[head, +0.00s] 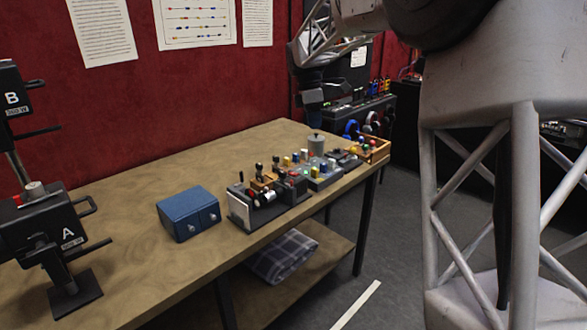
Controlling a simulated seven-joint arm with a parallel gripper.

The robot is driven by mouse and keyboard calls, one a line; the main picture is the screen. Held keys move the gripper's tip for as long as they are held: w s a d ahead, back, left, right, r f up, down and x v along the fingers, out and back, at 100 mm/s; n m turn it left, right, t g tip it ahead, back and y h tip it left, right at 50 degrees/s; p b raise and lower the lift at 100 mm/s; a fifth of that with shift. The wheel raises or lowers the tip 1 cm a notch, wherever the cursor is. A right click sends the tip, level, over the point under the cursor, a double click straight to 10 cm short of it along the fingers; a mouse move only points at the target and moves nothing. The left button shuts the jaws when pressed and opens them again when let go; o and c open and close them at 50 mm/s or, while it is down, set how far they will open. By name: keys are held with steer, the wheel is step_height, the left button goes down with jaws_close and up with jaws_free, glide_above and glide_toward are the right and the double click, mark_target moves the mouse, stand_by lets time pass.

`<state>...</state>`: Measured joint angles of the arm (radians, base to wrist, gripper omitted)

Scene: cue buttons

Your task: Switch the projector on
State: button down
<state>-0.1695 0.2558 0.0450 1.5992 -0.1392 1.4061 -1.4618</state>
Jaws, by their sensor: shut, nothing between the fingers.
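No thing I can surely name as the projector shows. A row of small consoles (325,177) with coloured buttons, knobs and levers stands along the table's right part; their labels are too small to read. At the left are two dark devices with handles, one marked A (50,228) and one marked B (14,98), the upper one cut off by the picture edge. My gripper (312,103) hangs beyond the table's far end, above and behind the consoles, apart from them. It is small and dark in the picture, shut and empty.
A wooden tray (375,150) of coloured pieces is at the far right end. A folded plaid cloth (283,256) lies on the lower shelf. The table's back left is clear.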

mark_target(296, 174)
steer(key=w+a+f+n, duration=0.4)
steer(key=w+f, duration=0.1)
steer(key=w, duration=0.3)
steer(key=w+a+f+n+g+h, duration=0.1)
steer(key=w+a+f+n, duration=0.3)
steer(key=w, duration=0.5)
steer(key=shift+w+a+f+g, duration=0.3)
steer(key=shift+a+f, duration=0.25)
steer(key=shift+a, duration=0.25)
steer(key=x, duration=1.4)
steer(key=shift+d, duration=0.25)
